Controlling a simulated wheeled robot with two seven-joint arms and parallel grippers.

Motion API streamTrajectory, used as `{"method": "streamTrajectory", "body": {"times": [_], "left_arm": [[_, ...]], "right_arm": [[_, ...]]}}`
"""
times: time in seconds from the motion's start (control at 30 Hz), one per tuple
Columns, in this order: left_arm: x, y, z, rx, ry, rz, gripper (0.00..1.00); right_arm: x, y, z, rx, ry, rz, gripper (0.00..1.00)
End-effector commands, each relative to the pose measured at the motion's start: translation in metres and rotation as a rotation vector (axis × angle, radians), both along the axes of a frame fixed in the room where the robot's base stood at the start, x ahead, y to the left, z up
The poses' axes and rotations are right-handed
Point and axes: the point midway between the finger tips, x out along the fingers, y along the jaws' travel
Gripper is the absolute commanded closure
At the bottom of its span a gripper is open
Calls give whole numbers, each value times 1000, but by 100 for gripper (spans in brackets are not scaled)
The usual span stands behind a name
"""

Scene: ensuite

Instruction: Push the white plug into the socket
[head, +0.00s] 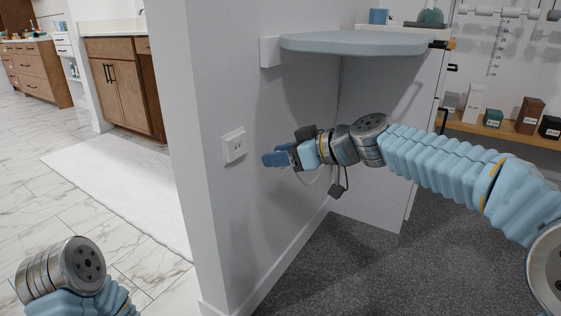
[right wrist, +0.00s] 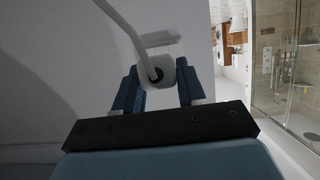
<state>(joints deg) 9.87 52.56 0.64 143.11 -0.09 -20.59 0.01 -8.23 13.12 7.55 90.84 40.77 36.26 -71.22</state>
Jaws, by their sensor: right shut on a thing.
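The white socket (head: 235,146) is a small square plate on the side of the pale wall, left of my right gripper. My right gripper (head: 276,158) points at the wall near the socket, with a gap between fingertips and socket. In the right wrist view, the gripper (right wrist: 160,88) is shut on the white plug (right wrist: 162,72), held between its blue fingers. A pale cord (right wrist: 128,28) runs from the plug to the upper left. A pale plate beyond the plug (right wrist: 158,38) looks like the socket. The plug's prongs are hidden. My left gripper is out of view.
A blue-grey shelf (head: 352,43) juts from the wall above my right arm. A white cabinet (head: 372,172) stands behind. The grey floor (head: 370,270) below is clear.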

Motion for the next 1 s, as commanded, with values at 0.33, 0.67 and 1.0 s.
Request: {"method": "streamTrajectory", "body": {"times": [0.33,0.67,1.0], "left_arm": [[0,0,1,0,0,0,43],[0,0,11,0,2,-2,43],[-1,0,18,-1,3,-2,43]], "right_arm": [[-1,-2,2,3,-3,0,90],[17,24,3,3,-3,1,90],[32,44,2,2,-4,1,90]]}}
